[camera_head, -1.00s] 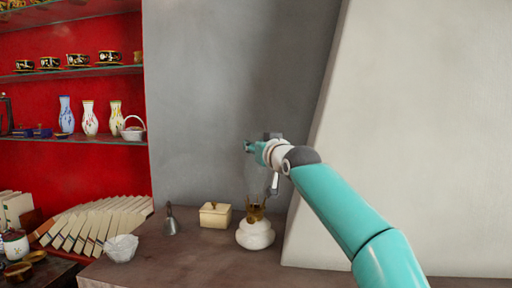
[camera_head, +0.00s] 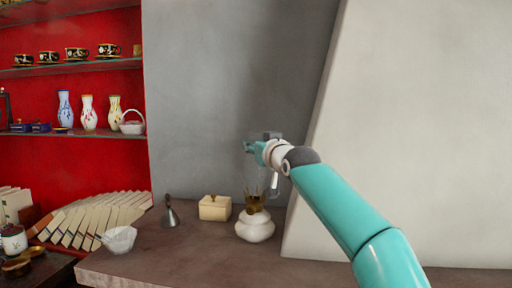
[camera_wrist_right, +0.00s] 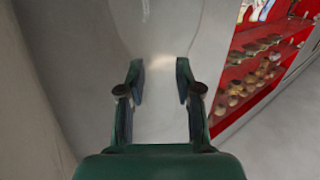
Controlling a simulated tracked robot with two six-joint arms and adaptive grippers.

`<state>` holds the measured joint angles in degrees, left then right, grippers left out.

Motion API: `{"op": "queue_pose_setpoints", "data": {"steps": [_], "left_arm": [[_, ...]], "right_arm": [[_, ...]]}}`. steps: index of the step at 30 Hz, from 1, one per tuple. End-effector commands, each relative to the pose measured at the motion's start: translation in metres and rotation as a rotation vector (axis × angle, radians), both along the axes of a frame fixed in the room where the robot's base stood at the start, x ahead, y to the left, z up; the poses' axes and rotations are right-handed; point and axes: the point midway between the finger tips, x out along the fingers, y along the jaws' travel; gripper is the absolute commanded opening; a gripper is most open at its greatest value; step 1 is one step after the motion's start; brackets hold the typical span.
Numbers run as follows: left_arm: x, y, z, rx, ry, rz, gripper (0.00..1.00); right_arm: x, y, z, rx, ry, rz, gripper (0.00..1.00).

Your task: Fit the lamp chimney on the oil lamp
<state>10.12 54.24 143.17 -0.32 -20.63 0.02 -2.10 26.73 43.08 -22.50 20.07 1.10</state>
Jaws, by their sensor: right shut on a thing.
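The oil lamp (camera_head: 255,229) has a round white body and a brass pronged burner (camera_head: 256,204), and stands upright on the brown tabletop. My right gripper (camera_head: 252,148) is above the lamp, shut on the clear glass lamp chimney (camera_head: 255,178). The chimney hangs roughly upright over the burner, its faint lower end close to the prongs. I cannot tell whether they touch. In the right wrist view the fingers (camera_wrist_right: 160,82) stand on both sides of the chimney (camera_wrist_right: 162,112), which widens beyond them. My left gripper is not in view.
Left of the lamp on the tabletop (camera_head: 200,262) are a cream lidded box (camera_head: 215,208), a grey bell (camera_head: 170,213) and a white bowl (camera_head: 119,239). A slanted pale wall (camera_head: 410,120) rises on the right. Red shelves with vases and cups are at left.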

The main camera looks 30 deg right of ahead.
Motion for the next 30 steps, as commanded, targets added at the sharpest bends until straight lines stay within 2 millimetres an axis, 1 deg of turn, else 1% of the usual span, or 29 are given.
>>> {"op": "queue_pose_setpoints", "data": {"steps": [17,18,23,30], "left_arm": [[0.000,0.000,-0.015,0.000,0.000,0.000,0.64],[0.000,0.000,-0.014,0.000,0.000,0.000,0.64],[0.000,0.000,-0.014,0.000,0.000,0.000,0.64],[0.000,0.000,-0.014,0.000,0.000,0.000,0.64]], "right_arm": [[0.000,0.000,-0.015,0.000,-0.001,0.000,0.00],[0.000,0.000,-0.015,0.000,-0.001,0.000,0.36],[0.000,0.000,-0.014,0.000,-0.001,0.000,0.62],[0.000,0.000,-0.015,0.000,0.001,0.000,0.63]]}}
